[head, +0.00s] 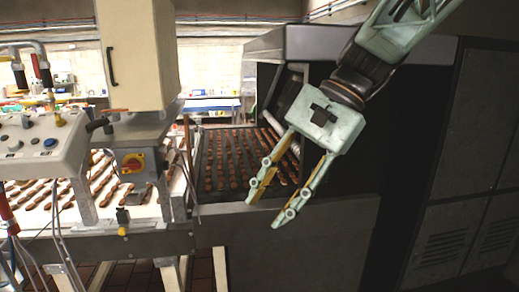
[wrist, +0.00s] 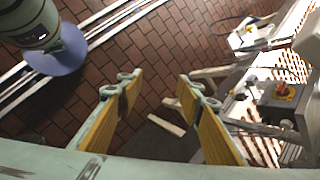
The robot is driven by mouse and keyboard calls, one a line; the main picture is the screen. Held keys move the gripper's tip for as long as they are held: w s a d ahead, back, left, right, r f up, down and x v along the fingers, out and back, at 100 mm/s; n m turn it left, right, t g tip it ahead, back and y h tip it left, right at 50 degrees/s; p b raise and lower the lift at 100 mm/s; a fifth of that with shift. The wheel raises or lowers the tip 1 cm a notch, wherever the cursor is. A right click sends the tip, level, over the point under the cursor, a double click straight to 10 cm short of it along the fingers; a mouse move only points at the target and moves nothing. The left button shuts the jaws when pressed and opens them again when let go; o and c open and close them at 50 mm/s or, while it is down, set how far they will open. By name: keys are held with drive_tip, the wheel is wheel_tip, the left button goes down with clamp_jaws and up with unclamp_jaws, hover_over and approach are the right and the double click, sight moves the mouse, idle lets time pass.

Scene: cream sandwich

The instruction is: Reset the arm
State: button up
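My gripper (head: 264,212) hangs from the arm at the right of centre in the head view, pointing down and to the left. Its two fingers with yellow-tan inner pads are spread wide, with nothing between them. In the wrist view my gripper (wrist: 156,92) also shows open and empty, with the brown tiled floor (wrist: 130,60) beyond it. In the head view it is in front of the dark metal side panel and the lower edge of the dark conveyor (head: 226,160), which carries rows of brown sandwich biscuits.
A pale conveyor (head: 45,215) with more biscuits lies at the left, under a control panel (head: 40,145) and a cream cabinet (head: 137,55). A red and yellow switch (head: 133,163) sits on a grey box. A large dark machine (head: 450,170) stands at the right. Floor rails (wrist: 90,40) show in the wrist view.

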drive_tip(key=s+d+f+n+t+h+b, duration=0.2)
drive_tip(key=s+d+f+n+h+b, duration=0.1)
drive_tip(key=s+d, duration=0.6)
drive_tip(key=s+d+f+n+t+h+b, duration=0.3)
drive_tip(key=s+d+f, duration=0.3)
drive_tip(key=s+d, duration=0.4)
drive_tip(key=s+n, duration=0.1)
drive_tip(key=s, duration=0.3)
drive_tip(key=shift+w+a+r, duration=0.1)
drive_tip(key=shift+w+a, duration=0.05)
drive_tip(key=shift+a, duration=0.05)
idle(2.1)
